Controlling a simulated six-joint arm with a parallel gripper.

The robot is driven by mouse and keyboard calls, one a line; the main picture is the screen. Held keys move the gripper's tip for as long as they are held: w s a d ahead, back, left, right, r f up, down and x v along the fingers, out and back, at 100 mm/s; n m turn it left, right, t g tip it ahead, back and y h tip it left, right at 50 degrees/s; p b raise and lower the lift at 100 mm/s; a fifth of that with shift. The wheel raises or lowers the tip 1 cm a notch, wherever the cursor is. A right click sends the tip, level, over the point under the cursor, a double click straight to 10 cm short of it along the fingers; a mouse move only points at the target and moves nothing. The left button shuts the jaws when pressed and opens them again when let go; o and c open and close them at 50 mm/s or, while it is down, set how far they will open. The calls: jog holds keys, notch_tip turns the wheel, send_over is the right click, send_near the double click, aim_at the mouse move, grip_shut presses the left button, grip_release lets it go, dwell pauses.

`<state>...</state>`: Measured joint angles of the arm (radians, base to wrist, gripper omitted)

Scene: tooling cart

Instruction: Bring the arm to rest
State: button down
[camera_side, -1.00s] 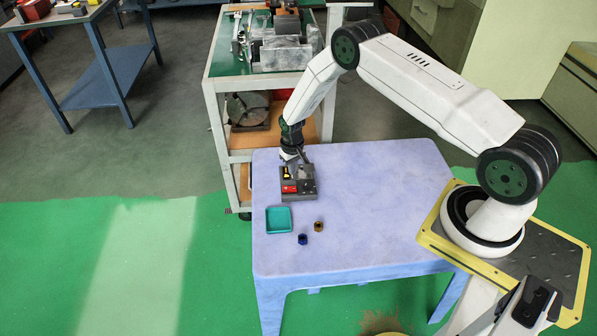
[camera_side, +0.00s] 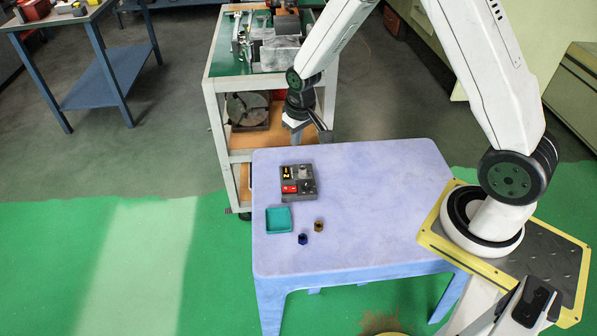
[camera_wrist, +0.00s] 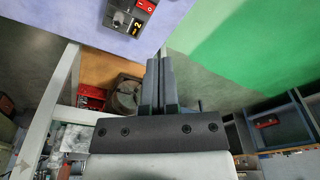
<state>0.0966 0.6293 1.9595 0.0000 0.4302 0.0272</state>
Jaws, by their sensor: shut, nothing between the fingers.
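My gripper (camera_side: 309,142) is raised above the far edge of the blue-purple table (camera_side: 390,190) in the side view. In the wrist view its two fingers (camera_wrist: 158,65) are together with nothing between them. A dark grey control box (camera_side: 305,185) with a red part and a yellow-marked part stands on the table below and nearer than the gripper, apart from it. The box shows at the top edge of the wrist view (camera_wrist: 124,18), partly cut off.
A teal tray (camera_side: 279,219), a dark blue piece (camera_side: 303,239) and a brown piece (camera_side: 319,226) are on the table's left half. A tool cart (camera_side: 213,110) with metal fixtures stands behind the table. The table's right half is clear.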

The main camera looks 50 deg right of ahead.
jog(key=s+a+r, duration=0.2)
jog(key=s+r, duration=0.2)
jog(key=s, duration=0.3)
jog(key=s+a+r+n+t, duration=0.1)
jog(key=s+r, duration=0.3)
jog(key=s, duration=0.4)
jog(key=shift+s+a+r, duration=0.15)
jog(key=shift+a+r, duration=0.15)
jog(key=shift+a, duration=0.3)
